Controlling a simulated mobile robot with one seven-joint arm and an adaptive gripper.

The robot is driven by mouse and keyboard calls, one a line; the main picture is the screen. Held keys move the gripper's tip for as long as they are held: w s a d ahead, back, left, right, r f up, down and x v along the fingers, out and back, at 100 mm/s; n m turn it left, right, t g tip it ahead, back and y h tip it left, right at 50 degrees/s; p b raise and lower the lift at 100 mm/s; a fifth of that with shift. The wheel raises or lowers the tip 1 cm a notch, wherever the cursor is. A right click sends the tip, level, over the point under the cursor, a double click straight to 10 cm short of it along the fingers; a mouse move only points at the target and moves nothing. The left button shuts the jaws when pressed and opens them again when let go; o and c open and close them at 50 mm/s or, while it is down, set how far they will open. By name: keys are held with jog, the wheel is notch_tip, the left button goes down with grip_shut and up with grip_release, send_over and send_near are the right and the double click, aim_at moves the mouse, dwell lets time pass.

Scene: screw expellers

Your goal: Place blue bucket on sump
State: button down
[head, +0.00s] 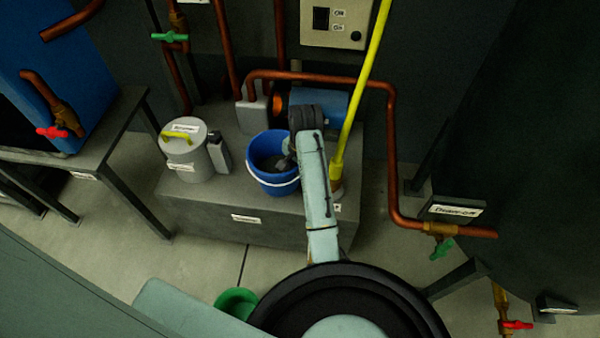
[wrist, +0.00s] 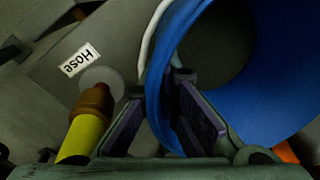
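The blue bucket (head: 272,180) appears upright on the top of a low grey box (head: 195,215), probably the sump; the label on its front is too small to read. In the head view my gripper (head: 287,160) is at the bucket's right side, partly hidden by my wrist and the rim. In the wrist view the gripper (wrist: 158,95) straddles the bucket's wall (wrist: 245,75), one finger inside and one outside. A gap shows between the outer finger and the wall, so it looks open. The bucket's white handle (wrist: 149,40) hangs outside.
A grey lidded can (head: 187,160) with a yellow handle stands left of the bucket. A blue motor (head: 330,103) and copper pipe (head: 392,150) are behind. A yellow hose (head: 362,85) rises at the right, by a "Hose" label (wrist: 80,58). A green bucket (head: 236,300) is on the floor.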

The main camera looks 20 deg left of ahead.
dwell(0.3)
jog(key=c, duration=2.2)
grip_release()
jog(key=shift+c, duration=0.2)
jog(key=o, duration=0.4)
jog(key=shift+o, duration=0.2)
